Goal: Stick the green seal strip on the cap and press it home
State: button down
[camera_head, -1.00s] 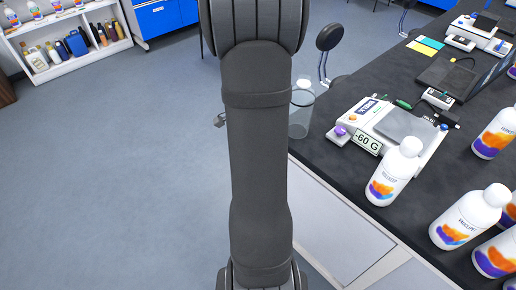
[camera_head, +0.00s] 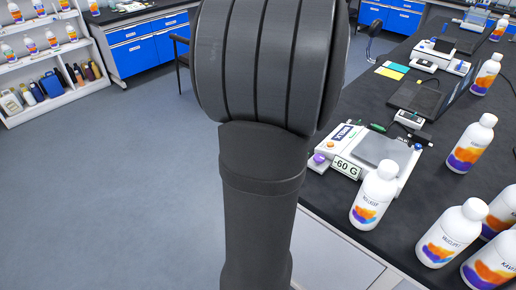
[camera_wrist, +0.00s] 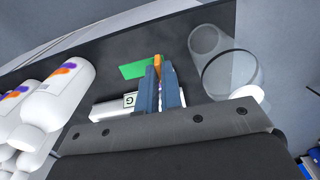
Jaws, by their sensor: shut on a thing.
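My gripper (camera_wrist: 160,85) shows in the wrist view with its two blue-grey fingers close together. The green seal strip (camera_wrist: 135,69) sticks out to the left at the fingertips, and the fingers appear shut on it. A small orange piece (camera_wrist: 158,62) shows between the tips; I cannot tell what it is. In the head view my arm hides the gripper and strip. White bottles with white caps stand on the bench, the nearest one (camera_head: 370,203) beside the scale, its cap (camera_head: 387,170) upright. I cannot tell which cap is meant. The strip touches no cap in view.
The scale (camera_head: 375,150) with its "-60 G" label stands behind the nearest bottle. More bottles (camera_head: 450,235) crowd the right front. A clear glass vessel (camera_wrist: 230,70) is right of the fingers in the wrist view, with a round white thing (camera_wrist: 246,94) beside it.

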jog(key=s+d+r, duration=0.6)
jog(key=d+r, duration=0.2)
jog(key=d, duration=0.1)
jog(key=s+d+r, duration=0.7)
jog(key=d+r, duration=0.1)
jog(key=d, duration=0.2)
jog(key=shift+d, duration=0.15)
jog(key=shift+r, duration=0.1)
jog(key=shift+f, duration=4.6)
jog(key=shift+f, duration=0.45)
jog(key=c, duration=1.5)
grip_release()
